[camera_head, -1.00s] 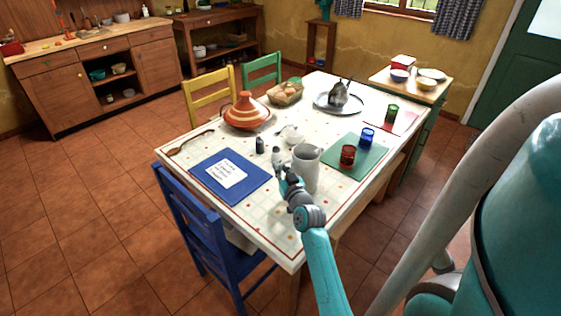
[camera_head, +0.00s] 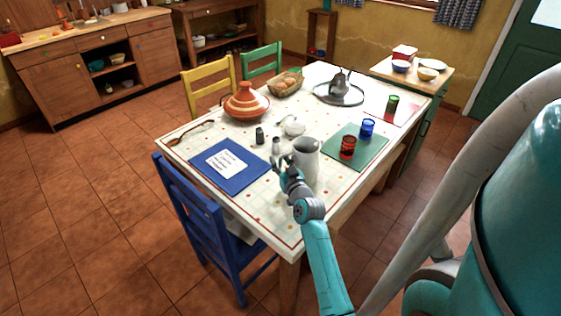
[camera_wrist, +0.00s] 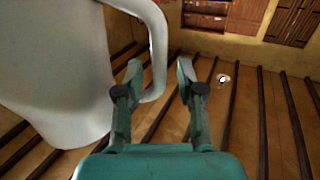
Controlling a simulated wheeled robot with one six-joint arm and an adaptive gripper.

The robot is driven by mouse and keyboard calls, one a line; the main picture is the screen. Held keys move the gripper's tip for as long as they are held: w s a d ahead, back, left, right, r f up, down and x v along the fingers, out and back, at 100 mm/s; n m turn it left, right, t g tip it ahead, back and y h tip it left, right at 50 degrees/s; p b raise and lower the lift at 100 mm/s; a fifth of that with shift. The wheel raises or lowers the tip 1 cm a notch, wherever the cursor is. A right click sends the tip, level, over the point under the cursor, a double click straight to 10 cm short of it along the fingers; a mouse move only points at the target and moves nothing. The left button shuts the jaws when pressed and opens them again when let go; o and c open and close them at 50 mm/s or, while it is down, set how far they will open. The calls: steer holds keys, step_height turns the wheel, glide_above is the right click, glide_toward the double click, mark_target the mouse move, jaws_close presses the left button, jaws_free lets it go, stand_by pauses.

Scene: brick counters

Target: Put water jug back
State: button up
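The water jug (camera_head: 307,162) is pale grey-white and upright near the front edge of the patterned table. I cannot tell surely whether its base rests on the tabletop. My gripper (camera_head: 283,163) is at its left side, by the handle. In the wrist view the jug (camera_wrist: 55,70) fills the left, with its curved handle (camera_wrist: 158,50) on its right. The two fingers of my gripper (camera_wrist: 160,70) are spread apart, and the lower part of the handle lies between them. A gap shows between the handle and the right finger.
The table (camera_head: 215,140) also bears a blue mat (camera_head: 245,180), a tagine (camera_head: 246,103), small shakers (camera_head: 260,136), a sugar bowl (camera_head: 292,126), a red cup (camera_head: 348,148) and a blue cup (camera_head: 367,128). A blue chair (camera_head: 190,215) stands in front. A small cabinet (camera_head: 425,115) is at the right.

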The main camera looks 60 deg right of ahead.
steer(key=v, duration=1.1)
steer(key=shift+s+d, duration=0.2)
steer(key=shift+d, duration=0.15)
